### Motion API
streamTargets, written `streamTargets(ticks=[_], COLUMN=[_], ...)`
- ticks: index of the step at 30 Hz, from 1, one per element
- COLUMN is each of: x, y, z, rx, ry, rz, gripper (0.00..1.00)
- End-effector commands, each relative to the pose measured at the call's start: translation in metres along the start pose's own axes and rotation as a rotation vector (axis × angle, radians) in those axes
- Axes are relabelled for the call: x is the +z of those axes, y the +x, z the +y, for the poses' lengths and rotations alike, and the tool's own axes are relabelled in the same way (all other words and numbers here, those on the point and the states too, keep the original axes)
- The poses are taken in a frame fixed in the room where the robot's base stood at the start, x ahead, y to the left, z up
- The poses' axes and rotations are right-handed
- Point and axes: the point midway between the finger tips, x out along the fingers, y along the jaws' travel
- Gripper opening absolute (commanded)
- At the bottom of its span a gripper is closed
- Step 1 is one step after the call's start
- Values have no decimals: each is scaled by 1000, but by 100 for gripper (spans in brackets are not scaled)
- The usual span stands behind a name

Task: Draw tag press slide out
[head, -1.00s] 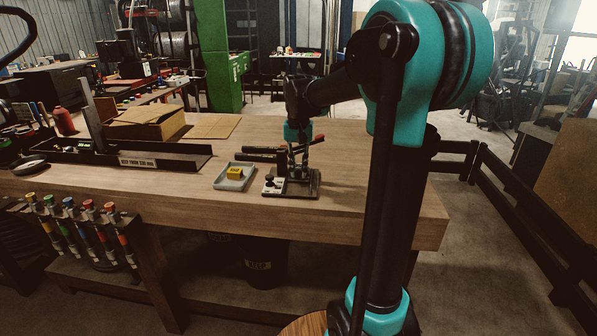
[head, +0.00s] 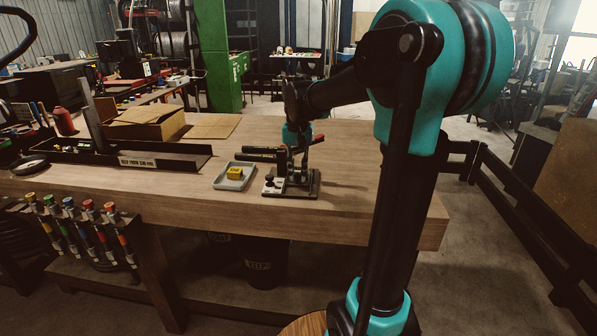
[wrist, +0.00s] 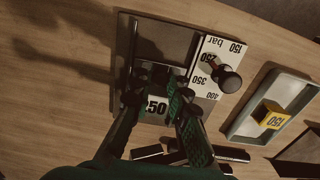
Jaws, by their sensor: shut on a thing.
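The tag press (head: 308,187) sits near the front edge of the bench, a dark base plate with upright parts. In the wrist view the press (wrist: 189,44) has a white scale plate (wrist: 209,68) marked in bar, with a black knob (wrist: 228,79) on it. A white label ending in "50" (wrist: 156,106) shows between the fingers; its first digit is partly hidden. My gripper (wrist: 157,80) points down over the press, and it also shows in the head view (head: 300,160). It is shut on a dark part of the slide, mostly hidden by the fingers.
A grey tray (head: 219,184) holding a yellow block (head: 235,173) marked 150 lies beside the press. A red-tipped lever (head: 318,138) stands behind the press. A long black tray (head: 195,158) and cardboard box (head: 150,122) are at left. The bench right of the press is clear.

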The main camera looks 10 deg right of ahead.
Motion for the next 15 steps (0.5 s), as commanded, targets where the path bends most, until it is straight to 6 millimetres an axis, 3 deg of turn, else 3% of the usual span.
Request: streamTargets(ticks=[15], x=[12], y=[0], z=[0], rx=[-1], ry=[0], rz=[0], gripper=[0])
